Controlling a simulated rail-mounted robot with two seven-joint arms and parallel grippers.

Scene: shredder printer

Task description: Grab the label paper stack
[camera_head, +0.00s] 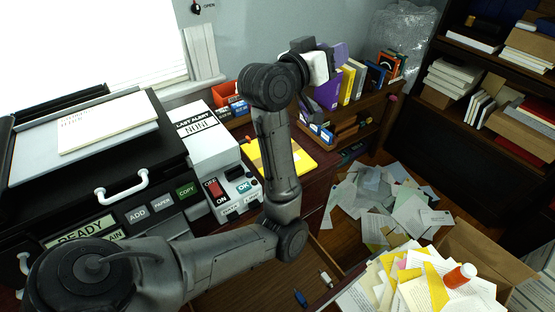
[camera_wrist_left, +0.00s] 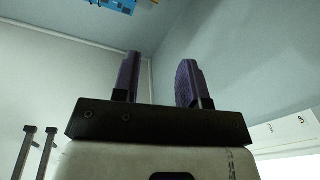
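My left gripper (camera_head: 335,50) is raised in front of the back wall, near the top of the shelf of books, tilted upward. In the left wrist view its two purple fingers (camera_wrist_left: 158,68) stand apart with nothing between them, against bare wall. No stack is clearly marked as label paper. A yellow stack of paper (camera_head: 312,163) lies on the desk behind my left forearm, partly hidden by it. White printed sheets (camera_head: 108,124) lie on top of the black printer (camera_head: 172,152). My left gripper is apart from both. My right gripper is not in view.
A white box marked NONE (camera_head: 203,135) stands beside the printer, with a switch panel (camera_head: 232,186) before it. An open drawer (camera_head: 240,272) lies below my arm. Loose papers (camera_head: 380,205) cover the floor. A box of papers holds an orange bottle (camera_head: 459,276).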

